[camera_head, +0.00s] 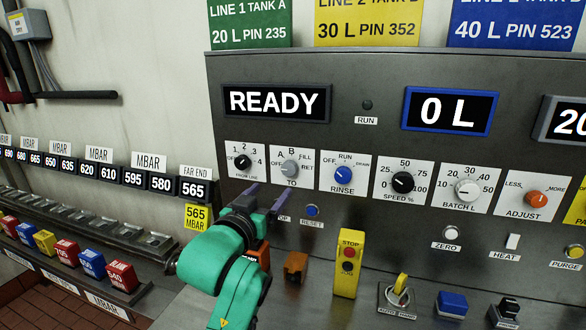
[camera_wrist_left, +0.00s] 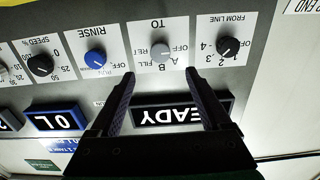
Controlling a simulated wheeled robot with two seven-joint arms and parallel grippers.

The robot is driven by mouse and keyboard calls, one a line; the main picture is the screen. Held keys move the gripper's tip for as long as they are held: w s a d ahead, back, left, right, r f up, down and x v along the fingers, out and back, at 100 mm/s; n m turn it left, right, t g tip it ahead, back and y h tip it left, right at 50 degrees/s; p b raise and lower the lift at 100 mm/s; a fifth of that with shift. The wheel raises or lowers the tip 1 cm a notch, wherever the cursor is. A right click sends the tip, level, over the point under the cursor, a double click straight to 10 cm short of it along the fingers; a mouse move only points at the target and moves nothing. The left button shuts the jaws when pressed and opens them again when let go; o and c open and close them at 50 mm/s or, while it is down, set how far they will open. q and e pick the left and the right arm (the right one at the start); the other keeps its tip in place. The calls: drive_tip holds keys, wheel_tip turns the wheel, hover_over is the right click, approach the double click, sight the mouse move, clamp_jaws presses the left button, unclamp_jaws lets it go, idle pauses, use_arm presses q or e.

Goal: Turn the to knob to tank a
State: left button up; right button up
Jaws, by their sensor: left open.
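The TO knob (camera_head: 290,168) is a small grey knob on a white plate marked OFF, A, B, FILL and RET. It shows upside down in the left wrist view (camera_wrist_left: 160,50); its pointer is too small to read surely. My left gripper (camera_head: 265,190) is open and empty in front of the panel, below and left of the TO knob in the head view. In the left wrist view its two fingers (camera_wrist_left: 158,80) stand apart, with the TO knob beyond their tips, roughly centred between them. The fingers do not touch the knob. My right gripper is not in view.
The FROM LINE knob (camera_head: 242,162) is close on the left and the blue RINSE knob (camera_head: 343,174) on the right. The READY display (camera_head: 276,103) is above. A yellow STOP box (camera_head: 348,262) and an orange block (camera_head: 295,266) stand below.

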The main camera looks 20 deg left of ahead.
sight(288, 169)
use_arm(q)
drive_tip(key=w+p, duration=0.1)
drive_tip(key=w, duration=0.2)
drive_tip(key=w+p, duration=0.1)
drive_tip(key=w, duration=0.2)
drive_tip(key=w+p, duration=0.1)
drive_tip(key=w, duration=0.2)
drive_tip(key=shift+d+r, duration=0.35)
drive_tip(key=shift+r, duration=0.05)
drive_tip(key=shift+w+f, duration=0.1)
drive_tip(key=shift+w, duration=1.15)
drive_tip(key=shift+c, duration=0.6)
clamp_jaws()
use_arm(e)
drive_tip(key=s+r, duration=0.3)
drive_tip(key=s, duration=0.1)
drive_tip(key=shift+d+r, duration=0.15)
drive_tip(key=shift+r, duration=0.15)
